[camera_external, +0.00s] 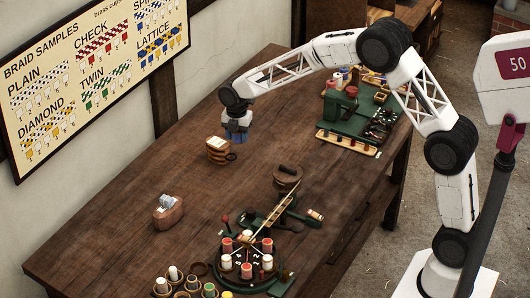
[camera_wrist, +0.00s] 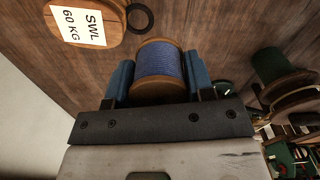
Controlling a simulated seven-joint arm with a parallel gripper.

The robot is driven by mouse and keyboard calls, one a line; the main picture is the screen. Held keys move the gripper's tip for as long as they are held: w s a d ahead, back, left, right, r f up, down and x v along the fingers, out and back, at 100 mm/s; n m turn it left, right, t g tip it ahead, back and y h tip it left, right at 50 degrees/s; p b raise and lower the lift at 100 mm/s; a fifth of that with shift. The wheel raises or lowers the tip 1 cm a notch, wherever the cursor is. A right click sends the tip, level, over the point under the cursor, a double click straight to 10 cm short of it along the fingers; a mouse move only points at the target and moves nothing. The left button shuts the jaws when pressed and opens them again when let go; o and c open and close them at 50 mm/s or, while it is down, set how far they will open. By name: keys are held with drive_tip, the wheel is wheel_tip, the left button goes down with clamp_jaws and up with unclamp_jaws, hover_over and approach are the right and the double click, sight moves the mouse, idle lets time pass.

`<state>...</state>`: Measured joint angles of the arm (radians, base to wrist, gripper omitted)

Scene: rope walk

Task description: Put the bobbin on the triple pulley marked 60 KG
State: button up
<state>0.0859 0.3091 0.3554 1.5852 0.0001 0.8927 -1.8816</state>
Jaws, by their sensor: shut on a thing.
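The bobbin (camera_wrist: 160,68), wound with blue cord between tan wooden ends, sits between the two blue fingers of my gripper (camera_wrist: 158,82) in the wrist view. The gripper is shut on it. The triple pulley (camera_wrist: 107,32), pale wood with a white label reading SWL 60 KG, lies beyond the bobbin at the upper left, partly cut off by the frame. In the external view the pulley (camera_external: 217,152) stands on the table, and my gripper (camera_external: 236,136) is above and slightly right of it. The bobbin is hard to make out there.
A dark ring (camera_external: 231,156) lies beside the pulley. A brown block with a metal fitting (camera_external: 168,211) stands nearer left. A round wooden piece (camera_external: 287,178) and a green machine with bobbins (camera_external: 247,265) stand nearer. A green winder (camera_external: 340,105) is farther right. Table left of the pulley is clear.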

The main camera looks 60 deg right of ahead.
hover_over(221, 144)
drive_tip(key=shift+s+f, duration=0.1)
drive_tip(key=shift+f, duration=0.3)
idle(0.3)
drive_tip(key=shift+f, duration=1.7)
drive_tip(key=shift+f, duration=0.15)
drive_tip(key=o, duration=0.9)
wheel_tip(221, 144, up, 12)
drive_tip(key=shift+r, duration=0.15)
